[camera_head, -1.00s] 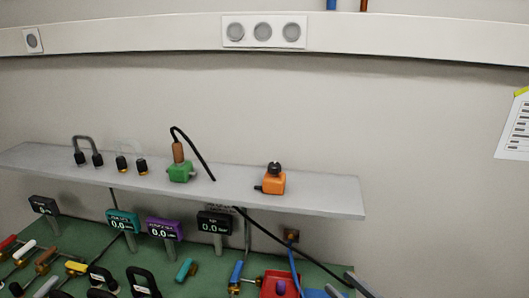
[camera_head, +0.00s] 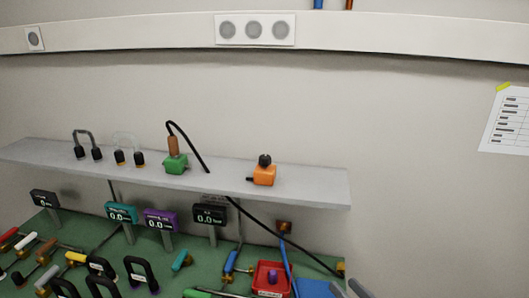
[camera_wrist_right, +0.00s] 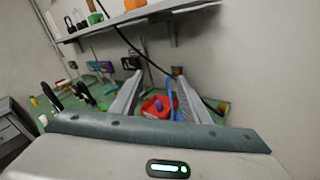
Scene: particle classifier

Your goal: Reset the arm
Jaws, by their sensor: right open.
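My right gripper (camera_wrist_right: 158,92) shows in the wrist view with its two grey fingers apart, one on each side of the picture's middle. Nothing is held between them. Beyond the fingers, a red tray (camera_wrist_right: 152,110) with a purple piece in it shows through the gap; I cannot tell how far off it is. In the head view only a small grey part of my right gripper (camera_head: 354,288) shows at the bottom edge, right of the red tray (camera_head: 260,283). My left gripper is not in view.
A green bench (camera_head: 205,262) carries several handled tools and display meters (camera_head: 210,215). Above it a grey shelf (camera_head: 320,185) holds an orange device (camera_head: 264,174) and a green device (camera_head: 175,163). A black cable hangs down over the bench.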

